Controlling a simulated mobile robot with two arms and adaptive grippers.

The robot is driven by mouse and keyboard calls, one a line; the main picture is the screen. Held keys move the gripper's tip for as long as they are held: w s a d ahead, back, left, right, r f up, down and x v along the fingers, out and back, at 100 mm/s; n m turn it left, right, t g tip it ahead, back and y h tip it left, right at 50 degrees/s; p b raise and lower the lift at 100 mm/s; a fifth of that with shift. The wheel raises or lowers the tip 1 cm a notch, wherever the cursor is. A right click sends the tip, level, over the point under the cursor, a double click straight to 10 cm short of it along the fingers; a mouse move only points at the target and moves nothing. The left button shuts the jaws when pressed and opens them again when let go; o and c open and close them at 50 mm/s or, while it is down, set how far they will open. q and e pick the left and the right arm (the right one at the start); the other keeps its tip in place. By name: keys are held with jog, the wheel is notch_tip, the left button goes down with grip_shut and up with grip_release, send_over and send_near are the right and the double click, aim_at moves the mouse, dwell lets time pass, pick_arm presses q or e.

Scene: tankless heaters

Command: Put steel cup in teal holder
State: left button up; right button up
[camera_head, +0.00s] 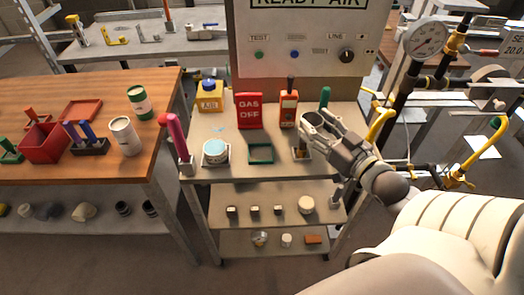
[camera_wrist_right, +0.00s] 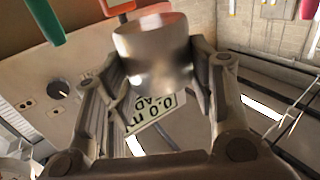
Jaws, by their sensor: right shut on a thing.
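The steel cup (camera_wrist_right: 152,48) is a shiny grey cylinder between the two fingers of my right gripper (camera_wrist_right: 155,85) in the wrist view. In the head view my right gripper (camera_head: 318,124) is above the right part of the cart top, and the cup is hard to separate from the fingers there. The teal holder (camera_head: 261,161) is a dark green-teal square frame on the cart, left of and below the gripper in the picture. It looks empty. The cup is apart from it. My left gripper is not in view.
Another small holder (camera_head: 302,154) sits below the gripper. Yellow pipes (camera_head: 460,170) are at the right.

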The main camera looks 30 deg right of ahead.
jog(key=w+a+f, duration=0.2)
jog(key=w, duration=0.1)
jog(key=w+a+f, duration=0.3)
jog(key=w+a+f+p, duration=0.1)
jog(key=w+a+f, duration=0.2)
jog(key=shift+w+f, duration=0.2)
jog(key=shift+w, duration=0.2)
jog(key=shift+w+a+f, duration=0.15)
jog(key=shift+w+f, duration=0.1)
jog(key=shift+f, duration=0.2)
jog(key=shift+w+a+f, duration=0.15)
jog(key=shift+f, duration=1.6)
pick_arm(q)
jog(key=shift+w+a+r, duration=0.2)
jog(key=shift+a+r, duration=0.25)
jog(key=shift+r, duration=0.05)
pick_arm(e)
jog(key=shift+f, duration=0.1)
jog(key=o, duration=1.1)
